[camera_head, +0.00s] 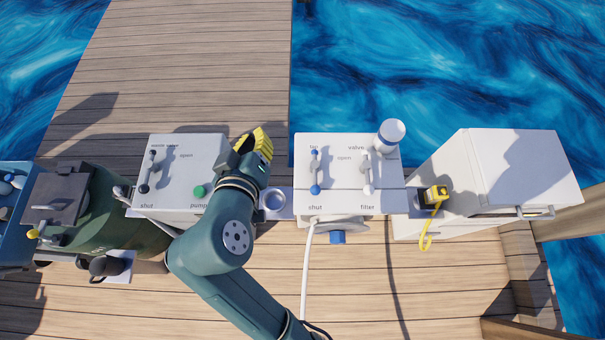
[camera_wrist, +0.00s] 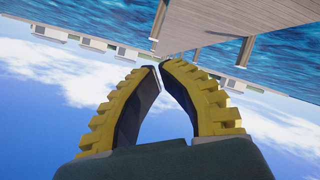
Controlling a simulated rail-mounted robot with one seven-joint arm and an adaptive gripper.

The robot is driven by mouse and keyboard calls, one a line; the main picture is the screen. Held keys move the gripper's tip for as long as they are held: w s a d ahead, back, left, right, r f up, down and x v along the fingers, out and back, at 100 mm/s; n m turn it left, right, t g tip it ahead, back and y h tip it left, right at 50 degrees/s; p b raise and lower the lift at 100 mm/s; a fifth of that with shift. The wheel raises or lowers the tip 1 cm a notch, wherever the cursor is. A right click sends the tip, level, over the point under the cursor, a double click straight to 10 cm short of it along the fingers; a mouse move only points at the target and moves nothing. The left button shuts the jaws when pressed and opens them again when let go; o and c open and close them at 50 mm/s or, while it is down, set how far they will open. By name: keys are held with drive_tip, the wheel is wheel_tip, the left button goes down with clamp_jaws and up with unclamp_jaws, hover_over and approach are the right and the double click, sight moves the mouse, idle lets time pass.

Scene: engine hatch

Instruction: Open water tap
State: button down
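The water tap handle (camera_head: 315,171) is a grey bar with blue ends on the white box (camera_head: 337,198) right of the middle in the head view. It stands upright in the picture, between a small label at the top that seems to read "tap" and "shut" below; "open" is printed to its right. My gripper (camera_head: 264,140) has yellow-backed fingers and is up and left of the tap, apart from it. In the wrist view, my gripper (camera_wrist: 159,66) has its fingertips together with nothing between them. The tap does not show in the wrist view.
A pump box (camera_head: 180,165) is at left, a white cabinet (camera_head: 525,165) at right. A white hose (camera_head: 306,265) runs down over the wooden deck (camera_head: 440,285).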

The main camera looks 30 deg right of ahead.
drive_tip(key=s+a+f+n+g+h+b, duration=0.15)
drive_tip(key=f+b, duration=0.25)
drive_tip(key=f, duration=0.5)
drive_tip(key=s+f+g+h+b, duration=0.15)
drive_tip(key=f+b, duration=0.25)
drive_tip(key=f, duration=0.5)
drive_tip(key=n+h+b, duration=0.3)
drive_tip(key=h+b, duration=0.1)
drive_tip(key=b, duration=0.6)
approach(315, 173)
drive_tip(key=shift+w+d+f+m, duration=0.15)
drive_tip(key=shift+w+d+f, duration=0.15)
drive_tip(key=shift+d, duration=0.15)
drive_tip(key=shift+w+d+f+m, duration=0.15)
drive_tip(key=shift+w+d, duration=0.1)
drive_tip(key=shift+d, duration=0.3)
